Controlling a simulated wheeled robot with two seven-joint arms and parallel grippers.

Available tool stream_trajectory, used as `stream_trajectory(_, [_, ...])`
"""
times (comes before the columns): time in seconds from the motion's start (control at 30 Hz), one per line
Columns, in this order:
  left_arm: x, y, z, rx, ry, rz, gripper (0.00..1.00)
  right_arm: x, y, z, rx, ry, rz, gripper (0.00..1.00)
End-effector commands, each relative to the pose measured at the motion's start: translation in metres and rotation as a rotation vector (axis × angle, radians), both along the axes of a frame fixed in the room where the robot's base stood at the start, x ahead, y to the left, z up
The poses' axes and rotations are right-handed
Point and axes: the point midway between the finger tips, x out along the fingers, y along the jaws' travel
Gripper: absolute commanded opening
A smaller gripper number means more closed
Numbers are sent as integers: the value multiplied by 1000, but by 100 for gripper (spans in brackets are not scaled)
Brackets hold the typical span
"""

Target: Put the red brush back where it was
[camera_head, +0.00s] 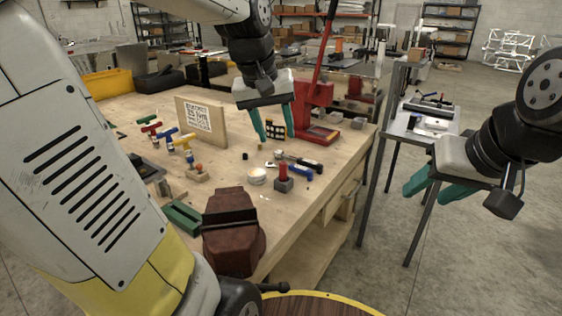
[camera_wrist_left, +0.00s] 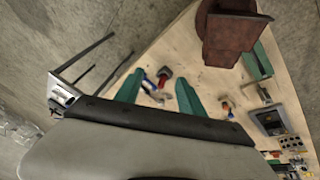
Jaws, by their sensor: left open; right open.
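A small red upright piece (camera_head: 283,171) stands in a dark grey block (camera_head: 284,185) near the table's right edge. I cannot tell for sure whether it is the red brush. In the left wrist view a red piece (camera_wrist_left: 165,71) shows between the fingertips, beside a blue tool (camera_wrist_left: 147,84). My left gripper (camera_head: 274,128) is open and empty, above the table behind the grey block. It also shows in the left wrist view (camera_wrist_left: 160,78). My right gripper (camera_head: 434,190) is open and empty, off the table's right side.
A blue tool (camera_head: 299,172) and a black tool (camera_head: 308,163) lie by the block. A white round tub (camera_head: 257,177), a brown vise (camera_head: 233,230), a wooden board with a printed sheet (camera_head: 199,117) and a red press (camera_head: 318,105) stand around. Several coloured T-handled tools are at left.

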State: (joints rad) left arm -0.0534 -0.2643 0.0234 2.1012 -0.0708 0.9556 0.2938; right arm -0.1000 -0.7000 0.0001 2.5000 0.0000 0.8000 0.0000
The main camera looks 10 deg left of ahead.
Motion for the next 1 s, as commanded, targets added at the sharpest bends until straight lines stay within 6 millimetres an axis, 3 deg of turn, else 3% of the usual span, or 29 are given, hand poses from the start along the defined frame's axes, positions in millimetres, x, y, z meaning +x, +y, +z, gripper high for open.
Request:
stream_trajectory(0.03, [-25,-2,1,3,-43,-41,46,0,0,0,0,0,0,49])
stream_trajectory(0.1, [-52,-6,-4,8,-94,-97,46,0,0,0,0,0,0,49])
stream_trajectory(0.2, [-82,-10,-13,19,-154,-165,46,0,0,0,0,0,0,49])
stream_trajectory(0.33, [-106,-14,-24,29,-207,-221,46,0,0,0,0,0,0,49])
stream_trajectory(0.5, [-116,-16,-30,36,-230,-247,46,0,0,0,0,0,0,49])
stream_trajectory(1.0, [-115,-16,-29,35,-228,-245,46,0,0,0,0,0,0,49])
